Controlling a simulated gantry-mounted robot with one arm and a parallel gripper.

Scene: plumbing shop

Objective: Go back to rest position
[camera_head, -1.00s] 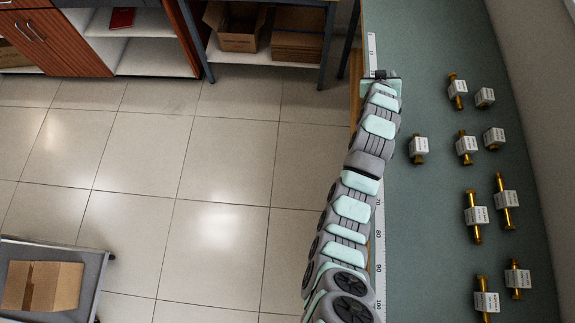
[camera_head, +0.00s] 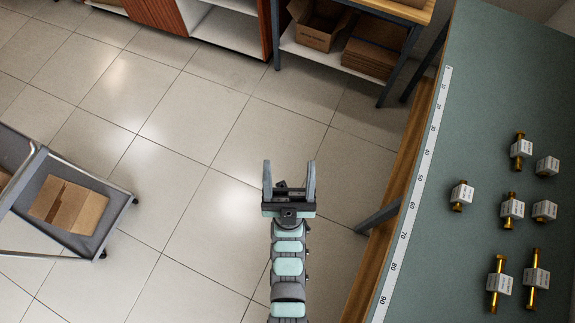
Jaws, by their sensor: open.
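My gripper (camera_head: 289,183) is in the middle of the head camera view, over the tiled floor and to the left of the workbench. Its two grey fingers point up the picture and stand apart, with nothing between them. My arm runs straight down from it to the bottom edge of the picture. The gripper is clear of the bench and of the brass fittings on it.
The green workbench (camera_head: 452,150) fills the right side, with a ruler strip (camera_head: 418,190) along its wooden edge. Several brass fittings with white labels (camera_head: 499,283) lie on it. A cart (camera_head: 106,228) with a cardboard box (camera_head: 68,205) is at left. Floor between is clear.

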